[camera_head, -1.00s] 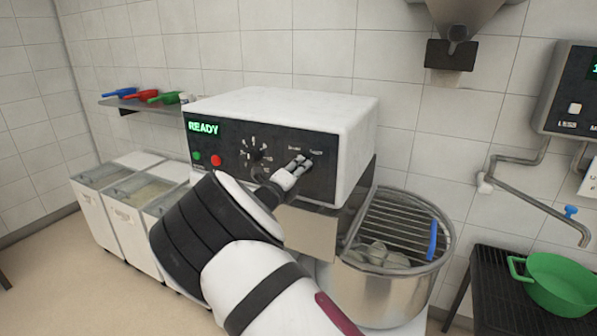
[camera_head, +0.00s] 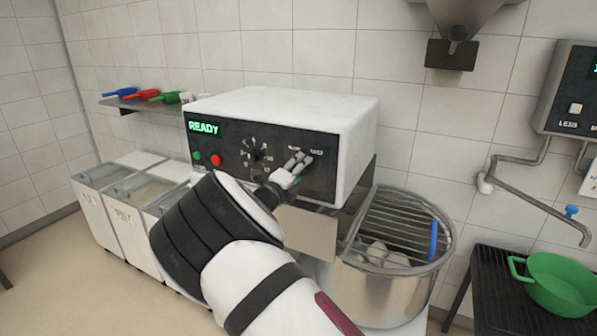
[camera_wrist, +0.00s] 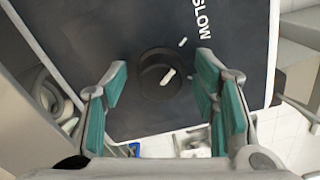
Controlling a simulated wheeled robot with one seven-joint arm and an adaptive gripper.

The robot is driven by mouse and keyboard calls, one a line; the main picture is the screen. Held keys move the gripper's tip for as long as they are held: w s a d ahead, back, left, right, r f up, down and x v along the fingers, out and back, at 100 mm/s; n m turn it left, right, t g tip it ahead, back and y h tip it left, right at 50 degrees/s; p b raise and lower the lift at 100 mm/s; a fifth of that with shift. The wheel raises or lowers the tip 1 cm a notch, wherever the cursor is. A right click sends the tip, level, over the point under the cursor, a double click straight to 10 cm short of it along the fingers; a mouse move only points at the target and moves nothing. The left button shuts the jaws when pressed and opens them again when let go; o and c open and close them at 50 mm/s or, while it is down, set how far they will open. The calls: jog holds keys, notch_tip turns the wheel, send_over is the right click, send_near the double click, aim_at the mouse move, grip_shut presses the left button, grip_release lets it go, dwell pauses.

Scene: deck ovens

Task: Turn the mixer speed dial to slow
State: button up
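The mixer (camera_head: 285,108) is a white box with a dark front panel (camera_head: 228,160) and a green READY display. In the wrist view, a round black dial (camera_wrist: 160,72) with a white pointer line sits on the panel. A white tick (camera_wrist: 182,42) and the word SLOW (camera_wrist: 202,18) are near it; the pointer slants towards that side. My gripper (camera_head: 297,162) is at the panel's right part and covers the dial in the head view. In the wrist view, my gripper's teal-padded fingers (camera_wrist: 162,80) are open on either side of the dial, with visible gaps.
A red button (camera_head: 216,160) and a green button (camera_head: 197,156) are on the panel's left, beside a larger marked dial (camera_head: 257,155). A steel bowl (camera_head: 385,295) with a wire guard is below right. White bins (camera_head: 125,225) stand left. A green pot (camera_head: 560,285) is far right.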

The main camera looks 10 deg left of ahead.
jog(key=v, duration=1.2)
jog(key=s+d+r+m+g+h, duration=0.1)
jog(key=d+r+m+g+h, duration=0.15)
jog(key=d+m, duration=0.55)
jog(key=s+d+r+m+g+h, duration=0.15)
jog(key=d+m+g, duration=0.3)
jog(key=d, duration=0.65)
jog(key=s+d+r+m+g+y, duration=0.2)
jog(key=s+d+m+g, duration=0.3)
jog(key=s+d+m, duration=0.6)
jog(key=s+d+r+m+y, duration=0.1)
jog(key=s+m+y, duration=0.3)
jog(key=s+m, duration=0.7)
jog(key=s+d+r+m+y, duration=0.1)
jog(key=s+r+m+y, duration=0.2)
jog(key=s+m, duration=0.8)
jog(key=shift+s+d+r+m+y, duration=0.2)
jog(key=shift+s+r+m+y, duration=0.3)
jog(key=shift+s, duration=1.55)
